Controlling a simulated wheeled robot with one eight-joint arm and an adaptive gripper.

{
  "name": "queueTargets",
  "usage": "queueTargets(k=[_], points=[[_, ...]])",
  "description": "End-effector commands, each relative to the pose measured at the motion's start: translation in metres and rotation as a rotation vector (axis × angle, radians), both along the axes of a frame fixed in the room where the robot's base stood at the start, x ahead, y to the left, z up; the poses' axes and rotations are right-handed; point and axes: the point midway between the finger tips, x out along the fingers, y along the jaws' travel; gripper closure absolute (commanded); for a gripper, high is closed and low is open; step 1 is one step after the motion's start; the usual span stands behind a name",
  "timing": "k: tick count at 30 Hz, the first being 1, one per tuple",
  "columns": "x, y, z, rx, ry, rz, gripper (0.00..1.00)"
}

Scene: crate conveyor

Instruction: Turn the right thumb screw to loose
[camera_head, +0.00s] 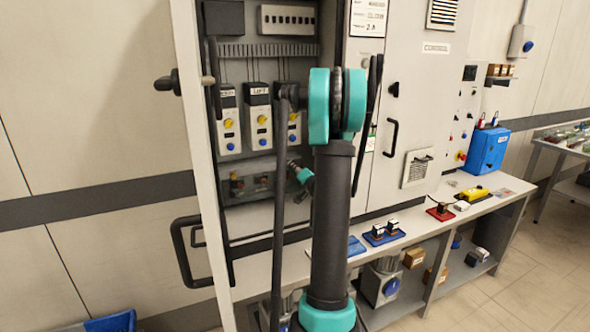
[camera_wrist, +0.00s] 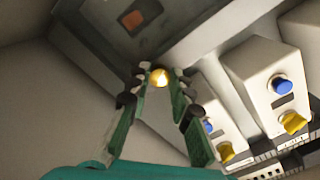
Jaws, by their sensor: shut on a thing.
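The right thumb screw (camera_wrist: 159,77) is a small round brass-coloured knob at the edge of a dark cover in the wrist view. My gripper (camera_wrist: 161,80) has its two fingertips on either side of it, closed on the knob. In the head view my gripper (camera_head: 293,164) reaches the right end of the see-through cover (camera_head: 262,168) low in the open cabinet. The screw itself is hidden there by my gripper and arm. Its turn angle cannot be told.
Drive modules (camera_head: 258,118) with yellow and blue knobs stand just above the cover; they also show close to my gripper in the wrist view (camera_wrist: 265,85). The cabinet's open door edge (camera_head: 205,180) is at the left. A workbench (camera_head: 465,215) with small parts runs right.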

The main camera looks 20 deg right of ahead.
Motion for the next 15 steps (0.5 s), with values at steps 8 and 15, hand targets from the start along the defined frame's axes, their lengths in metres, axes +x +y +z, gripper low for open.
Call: queueTargets(k=[8,15], points=[[-0.001,0.0004,-0.0011,-0.265,-0.008,0.001,1.0],[-0.001,0.0,-0.0013,-0.492,-0.015,0.001,1.0]])
